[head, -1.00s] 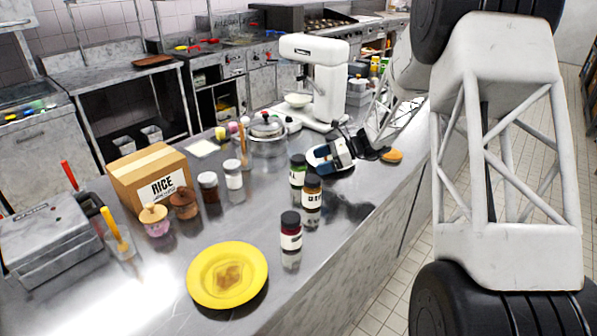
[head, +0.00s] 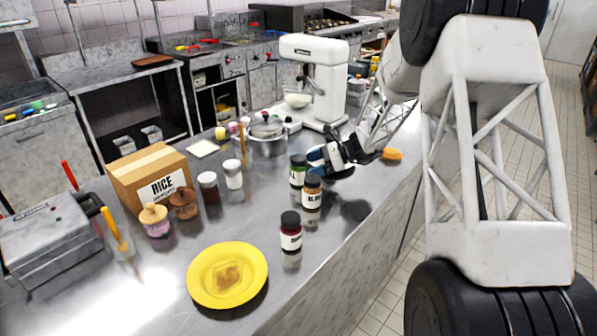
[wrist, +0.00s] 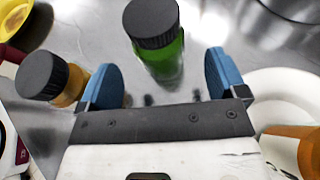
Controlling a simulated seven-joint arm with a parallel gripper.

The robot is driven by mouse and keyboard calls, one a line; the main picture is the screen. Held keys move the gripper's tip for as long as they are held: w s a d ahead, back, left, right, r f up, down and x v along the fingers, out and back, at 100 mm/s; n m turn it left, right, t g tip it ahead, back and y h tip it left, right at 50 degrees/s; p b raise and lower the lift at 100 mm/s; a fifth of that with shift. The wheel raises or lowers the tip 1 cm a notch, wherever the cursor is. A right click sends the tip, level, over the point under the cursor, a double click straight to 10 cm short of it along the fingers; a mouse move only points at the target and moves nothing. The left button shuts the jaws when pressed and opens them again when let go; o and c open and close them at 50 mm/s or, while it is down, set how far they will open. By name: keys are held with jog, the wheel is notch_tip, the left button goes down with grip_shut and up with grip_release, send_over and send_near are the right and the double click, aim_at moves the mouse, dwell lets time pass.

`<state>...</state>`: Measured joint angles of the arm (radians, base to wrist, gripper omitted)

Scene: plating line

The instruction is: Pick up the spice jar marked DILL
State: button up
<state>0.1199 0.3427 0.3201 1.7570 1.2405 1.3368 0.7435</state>
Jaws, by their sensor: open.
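A green jar with a black lid (head: 298,171) stands upright on the steel counter; its label is only partly readable, seemingly ending in L. My gripper (head: 318,162) is just right of it in the head view, low over the counter. In the wrist view the green jar (wrist: 168,58) stands ahead of my gripper (wrist: 164,82), between the lines of its two blue fingers, which are apart and empty. An amber jar with a black lid (head: 312,194) stands close by; in the wrist view it (wrist: 68,88) is beside the left finger. A dark red jar (head: 291,232) stands nearer.
A yellow plate (head: 202,287) lies at the front. White and brown jars (head: 233,175), a RICE box (head: 150,178) and a pot (head: 268,143) stand left and behind. A white plate (wrist: 286,86) and an orange item (head: 392,154) lie on the gripper's right.

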aim_at(300, 169)
jog(key=shift+x, duration=2.55)
jog(key=shift+c, duration=0.2)
jog(key=c, duration=1.1)
jog(key=shift+r, duration=5.05)
